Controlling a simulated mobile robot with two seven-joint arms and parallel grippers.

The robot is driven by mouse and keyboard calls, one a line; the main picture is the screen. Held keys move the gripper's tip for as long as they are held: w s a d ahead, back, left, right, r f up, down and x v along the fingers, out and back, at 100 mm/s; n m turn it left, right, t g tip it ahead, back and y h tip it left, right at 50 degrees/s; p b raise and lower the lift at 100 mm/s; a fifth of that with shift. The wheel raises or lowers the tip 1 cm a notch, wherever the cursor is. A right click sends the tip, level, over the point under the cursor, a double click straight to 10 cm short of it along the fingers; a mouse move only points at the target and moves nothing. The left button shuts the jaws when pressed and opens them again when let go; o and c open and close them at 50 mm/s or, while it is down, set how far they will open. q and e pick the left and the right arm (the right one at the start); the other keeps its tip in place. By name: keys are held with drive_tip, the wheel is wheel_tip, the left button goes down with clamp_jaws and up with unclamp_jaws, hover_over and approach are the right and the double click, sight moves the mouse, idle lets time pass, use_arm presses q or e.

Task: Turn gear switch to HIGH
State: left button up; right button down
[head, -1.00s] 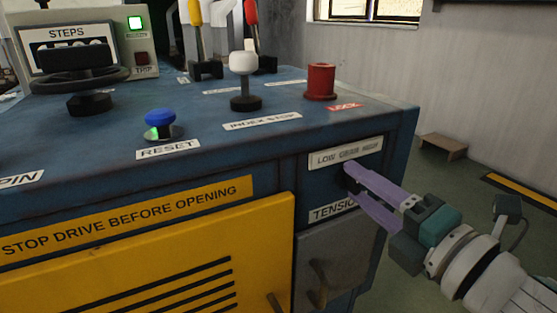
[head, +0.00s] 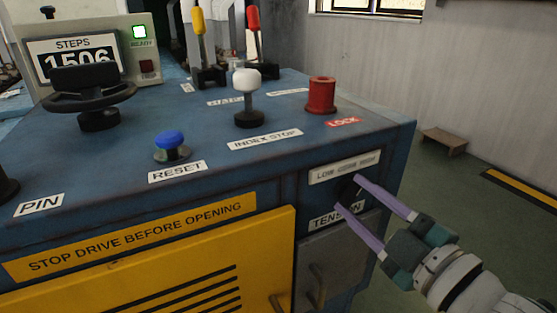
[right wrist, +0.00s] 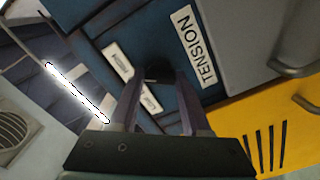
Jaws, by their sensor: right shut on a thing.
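The gear switch (right wrist: 158,74) is a dark knob on the front of the blue machine, under the white LOW GEAR HIGH label (head: 344,168). My right gripper (head: 348,193) reaches it from the lower right in the head view, with one purple finger above the other. In the right wrist view, my right gripper (right wrist: 160,82) has its fingers on either side of the knob and is shut on it. The fingers hide much of the switch, so I cannot tell which position it points to. My left gripper is not in view.
The TENSION label (head: 338,214) is just below the switch. A red LOCK knob (head: 321,95), white INDEX STOP knob (head: 246,83), blue RESET button (head: 170,140) and black handwheel (head: 90,95) stand on top. A yellow door (head: 170,275) is at lower left. Floor right of the machine is mostly clear.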

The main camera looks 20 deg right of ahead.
drive_tip(key=shift+m+p, duration=0.3)
drive_tip(key=shift+m, duration=0.7)
drive_tip(key=shift+c, duration=1.8)
unclamp_jaws()
drive_tip(key=shift+s, duration=0.15)
drive_tip(key=shift+s, duration=0.35)
drive_tip(key=s+p, duration=0.2)
drive_tip(key=s, duration=0.7)
drive_tip(key=shift+d, duration=0.35)
